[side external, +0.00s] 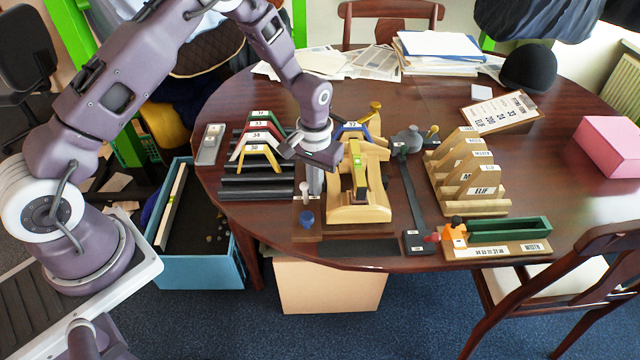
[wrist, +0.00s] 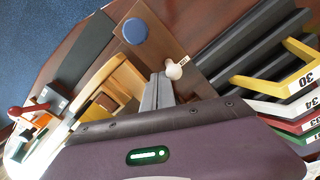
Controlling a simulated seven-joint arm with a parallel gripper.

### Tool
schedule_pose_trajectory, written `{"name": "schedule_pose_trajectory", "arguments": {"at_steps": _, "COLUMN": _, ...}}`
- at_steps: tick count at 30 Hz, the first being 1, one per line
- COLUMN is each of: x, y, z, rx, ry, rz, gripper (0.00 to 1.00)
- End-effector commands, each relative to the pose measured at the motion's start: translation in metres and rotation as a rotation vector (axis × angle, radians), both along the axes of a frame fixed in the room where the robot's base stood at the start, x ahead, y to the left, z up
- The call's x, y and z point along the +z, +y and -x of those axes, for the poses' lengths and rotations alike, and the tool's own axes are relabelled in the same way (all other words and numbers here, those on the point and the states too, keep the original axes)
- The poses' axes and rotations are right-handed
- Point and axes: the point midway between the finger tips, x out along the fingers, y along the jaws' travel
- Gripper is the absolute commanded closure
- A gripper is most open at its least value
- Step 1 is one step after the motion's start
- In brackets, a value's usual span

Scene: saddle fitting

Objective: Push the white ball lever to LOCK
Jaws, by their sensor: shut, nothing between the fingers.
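The white ball lever (side external: 304,187) stands at the left of the wooden saddle stand, on a small brown base. In the wrist view its white ball (wrist: 174,70) is just beside my fingertips. A small label next to it is too small to read surely. A blue round knob (side external: 306,217) sits in front of the lever, and also shows in the wrist view (wrist: 135,31). My gripper (side external: 315,190) is shut and empty, pointing down close to the right of the ball; its grey fingers also show in the wrist view (wrist: 158,92). I cannot tell whether they touch the ball.
The wooden saddle stand (side external: 345,213) is close on the right of my gripper. Numbered coloured arches (side external: 258,155) on dark bars stand on the left. A dark flat arm (side external: 412,200), a wooden rack (side external: 470,208) and a green trough (side external: 508,230) are farther right.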

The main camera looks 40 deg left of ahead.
Motion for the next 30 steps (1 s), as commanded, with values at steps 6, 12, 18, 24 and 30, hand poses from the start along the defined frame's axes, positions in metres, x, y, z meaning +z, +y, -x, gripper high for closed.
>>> {"name": "schedule_pose_trajectory", "arguments": {"at_steps": 6, "x": 0.000, "y": 0.005, "z": 0.005, "rx": 0.001, "ry": 0.001, "rz": 0.000, "gripper": 1.00}}
{"name": "schedule_pose_trajectory", "arguments": {"at_steps": 12, "x": 0.000, "y": 0.003, "z": 0.003, "rx": 0.000, "ry": 0.000, "rz": 0.000, "gripper": 1.00}}
{"name": "schedule_pose_trajectory", "arguments": {"at_steps": 18, "x": 0.000, "y": -0.003, "z": -0.003, "rx": 0.000, "ry": 0.001, "rz": 0.000, "gripper": 1.00}}
{"name": "schedule_pose_trajectory", "arguments": {"at_steps": 24, "x": 0.014, "y": -0.004, "z": -0.005, "rx": 0.001, "ry": -0.002, "rz": 0.000, "gripper": 1.00}}
{"name": "schedule_pose_trajectory", "arguments": {"at_steps": 30, "x": 0.035, "y": -0.004, "z": -0.005, "rx": 0.001, "ry": -0.002, "rz": 0.000, "gripper": 1.00}}
